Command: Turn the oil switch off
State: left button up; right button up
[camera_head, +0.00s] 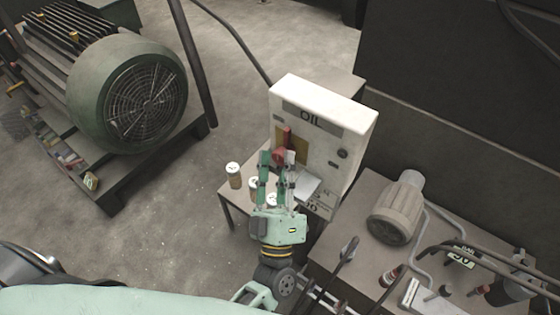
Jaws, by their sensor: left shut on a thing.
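The oil switch is a red lever (287,137) on the front of a white box (341,115) marked OIL. The upper part of the lever points up, in front of a yellowish plate (302,151). My left gripper (277,158) is at the box front, its green fingers shut on the red lever. The fingers hide the lower part of the lever. My right gripper is not in view.
Several small cans (234,171) stand on a low table left of and below the box. A grey motor (396,212) and pipes sit on a table at the right. A large green motor (125,90) stands at the upper left. The floor between is clear.

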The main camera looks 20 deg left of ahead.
pick_arm(q)
jog(key=shift+d+r, duration=0.2)
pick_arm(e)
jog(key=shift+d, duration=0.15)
pick_arm(q)
jog(key=o, duration=0.8)
jog(key=shift+o, duration=1)
jog(key=shift+s+d, duration=0.1)
jog(key=shift+d, duration=0.05)
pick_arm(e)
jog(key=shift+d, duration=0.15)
pick_arm(q)
jog(key=shift+f, duration=0.1)
jog(key=shift+s+f, duration=0.2)
jog(key=shift+s, duration=0.05)
jog(key=v, duration=1.1)
jog(key=shift+s, duration=0.1)
